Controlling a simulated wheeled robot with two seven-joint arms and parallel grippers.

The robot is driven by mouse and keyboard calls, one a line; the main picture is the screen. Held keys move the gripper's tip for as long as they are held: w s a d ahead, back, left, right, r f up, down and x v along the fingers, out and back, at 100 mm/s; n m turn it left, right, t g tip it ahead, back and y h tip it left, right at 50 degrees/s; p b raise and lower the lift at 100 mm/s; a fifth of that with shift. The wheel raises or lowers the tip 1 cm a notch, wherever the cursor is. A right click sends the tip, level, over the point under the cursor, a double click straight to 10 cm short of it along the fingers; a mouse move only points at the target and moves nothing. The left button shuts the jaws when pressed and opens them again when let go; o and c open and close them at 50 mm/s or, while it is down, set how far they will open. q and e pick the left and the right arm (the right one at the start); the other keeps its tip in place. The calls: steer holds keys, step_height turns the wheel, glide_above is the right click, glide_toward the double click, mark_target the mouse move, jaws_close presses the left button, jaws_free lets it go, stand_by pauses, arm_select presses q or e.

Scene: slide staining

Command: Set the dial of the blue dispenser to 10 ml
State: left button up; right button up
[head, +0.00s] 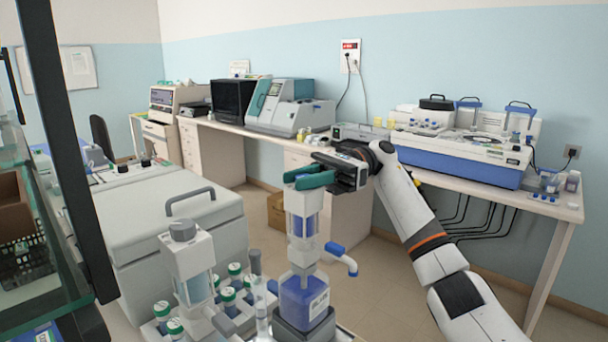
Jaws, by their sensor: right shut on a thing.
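The blue dispenser (305,297) stands in the front middle of the head view. It has a blue bottle with a white label, a clear upper cylinder and a blue spout pointing right. My right gripper (309,180) reaches in from the right at its top and is shut on the dial there. The green fingers cover most of the dial, so its scale and setting cannot be read. My left gripper is not in view.
A second dispenser with a grey top (189,258) stands close by on the left, with several green-capped bottles (229,297) between. A grey lidded box (165,225) is behind them. The back bench (548,203) holds a blue-and-white machine (462,158). Open floor lies right of the dispenser.

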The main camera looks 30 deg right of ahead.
steer(key=shift+n+g+h, duration=0.4)
steer(key=shift+n+g, duration=0.7)
steer(key=shift+g, duration=0.5)
steer(key=shift+f+g+p, duration=0.1)
steer(key=shift+g+p, duration=0.2)
steer(key=o, duration=1)
step_height(320, 180, up, 10)
steer(key=shift+r, duration=0.1)
